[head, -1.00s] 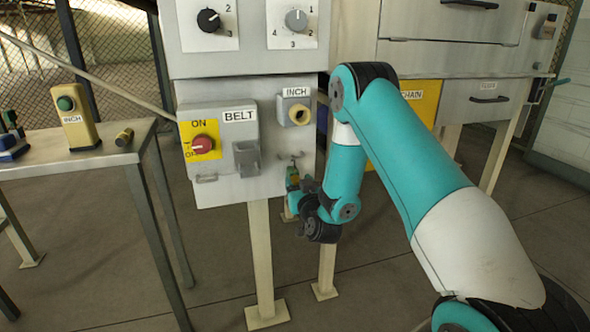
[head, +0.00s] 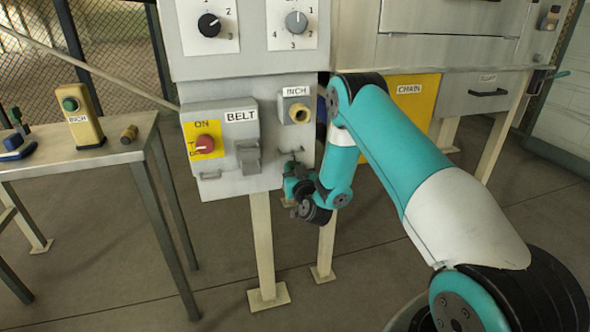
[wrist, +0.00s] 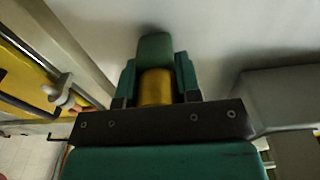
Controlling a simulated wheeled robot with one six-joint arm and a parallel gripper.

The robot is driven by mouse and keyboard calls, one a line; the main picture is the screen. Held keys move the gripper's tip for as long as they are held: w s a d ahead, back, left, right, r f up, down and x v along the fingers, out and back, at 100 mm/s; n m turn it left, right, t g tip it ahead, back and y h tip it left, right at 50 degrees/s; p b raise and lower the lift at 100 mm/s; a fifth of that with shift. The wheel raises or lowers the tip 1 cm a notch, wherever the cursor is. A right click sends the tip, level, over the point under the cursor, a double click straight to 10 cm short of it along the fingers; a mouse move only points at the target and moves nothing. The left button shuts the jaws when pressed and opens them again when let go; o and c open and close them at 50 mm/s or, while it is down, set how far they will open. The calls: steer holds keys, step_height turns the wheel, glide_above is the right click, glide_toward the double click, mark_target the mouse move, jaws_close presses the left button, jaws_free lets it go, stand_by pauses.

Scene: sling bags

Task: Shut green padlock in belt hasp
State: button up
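The green padlock (wrist: 155,48) shows between the two teal fingers of my gripper (wrist: 157,82) in the wrist view, with a brass-coloured section nearer the camera. The fingers lie against its sides, and its shackle is not visible. In the head view my gripper (head: 291,181) is at the lower right of the control panel, and the padlock cannot be made out there. The grey belt hasp (head: 248,157) is on the belt switch box (head: 240,116), left of and a little above my gripper, with a gap between them.
A red knob (head: 205,143) sits on a yellow plate beside the hasp. The inch socket (head: 298,112) is above my gripper. A side table (head: 100,155) stands at left, and the yellow chain cabinet (head: 411,110) at right.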

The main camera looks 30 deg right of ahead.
mark_target(294, 164)
jaws_close()
steer(key=shift+r+p, duration=1.35)
steer(key=shift+p, duration=0.05)
steer(key=shift+s+f+b, duration=0.2)
steer(key=shift+b, duration=0.4)
steer(key=shift+b+v, duration=1.15)
steer(key=shift+b, duration=0.6)
steer(key=shift+r+b+v, duration=0.2)
steer(key=shift+b+v, duration=1.65)
steer(key=shift+v, duration=0.75)
steer(key=shift+a+f, duration=0.1)
